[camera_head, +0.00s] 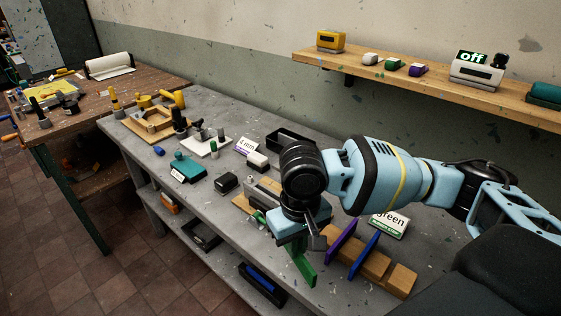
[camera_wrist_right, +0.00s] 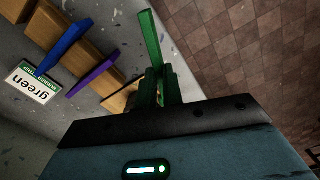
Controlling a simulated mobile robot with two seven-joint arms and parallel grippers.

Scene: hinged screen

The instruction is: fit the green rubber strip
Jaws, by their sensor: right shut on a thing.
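My right gripper (camera_head: 297,240) is above the front of the grey bench, shut on the green rubber strip (camera_head: 304,266). The strip sticks out past the fingers, tilted, towards the bench's front edge. In the right wrist view the strip (camera_wrist_right: 151,38) stands out beyond the green-tinted fingertips (camera_wrist_right: 162,86). A wooden holder (camera_head: 377,267) lies to the right of the strip, with a purple strip (camera_head: 341,241) and a blue strip (camera_head: 364,256) standing in it. A card reading "green" (camera_head: 389,225) stands behind it. My arm hides part of the holder. My left gripper is out of view.
A grey device (camera_head: 262,192) sits left of my gripper, near a "4 mm" card (camera_head: 246,146) and a black tray (camera_head: 290,139). The bench's front edge is close to the strip.

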